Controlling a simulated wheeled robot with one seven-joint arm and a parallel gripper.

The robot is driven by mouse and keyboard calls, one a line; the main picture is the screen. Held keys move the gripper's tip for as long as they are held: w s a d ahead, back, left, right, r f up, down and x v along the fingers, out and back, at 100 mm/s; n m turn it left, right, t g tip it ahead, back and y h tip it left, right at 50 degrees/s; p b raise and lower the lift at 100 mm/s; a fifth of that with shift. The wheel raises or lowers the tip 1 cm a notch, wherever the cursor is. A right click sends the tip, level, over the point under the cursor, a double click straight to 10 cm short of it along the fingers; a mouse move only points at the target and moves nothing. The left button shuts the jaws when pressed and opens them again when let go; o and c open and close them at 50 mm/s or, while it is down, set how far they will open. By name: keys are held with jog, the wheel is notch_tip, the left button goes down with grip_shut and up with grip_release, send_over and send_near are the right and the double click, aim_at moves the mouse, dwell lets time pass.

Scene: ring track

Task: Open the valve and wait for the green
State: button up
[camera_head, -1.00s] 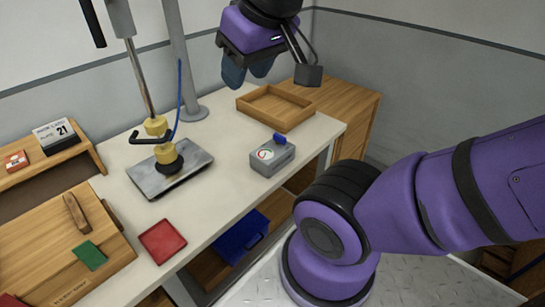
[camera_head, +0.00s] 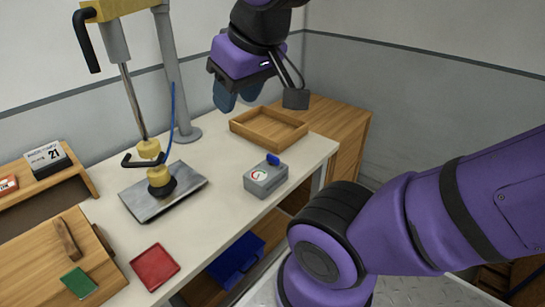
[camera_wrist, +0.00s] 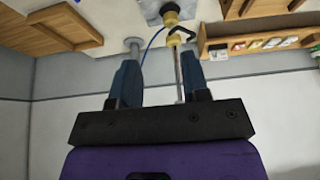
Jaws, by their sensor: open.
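A small grey box with a round gauge (camera_head: 266,179) stands on the bench. A blue valve handle (camera_head: 273,159) sits on its top. The gauge face is white with red and green marks; its needle is too small to read. My gripper (camera_head: 238,95) is above the back of the bench, up and left of the box and clear of it. Its blue fingers are apart and hold nothing. In the wrist view my gripper (camera_wrist: 160,85) is also open, with the wall and the bench's far fittings beyond. The valve box does not show in the wrist view.
A yellow press (camera_head: 150,150) with a metal plate (camera_head: 140,205) stands left of the box. An empty wooden tray (camera_head: 298,136) is at the right. A red tray (camera_head: 154,267) lies at the front. A grey post (camera_head: 186,132) rises close to my gripper.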

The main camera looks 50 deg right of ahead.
jog(key=w+d+f+g, duration=0.1)
jog(key=w+d+f, duration=0.3)
jog(key=w, duration=0.5)
jog(key=g, duration=0.4)
send_over(273, 156)
notch_tip(273, 156, down, 25)
jog(key=shift+f, duration=0.15)
notch_tip(273, 156, down, 10)
jog(key=shift+r, duration=0.1)
jog(key=shift+c, duration=0.4)
grip_shut()
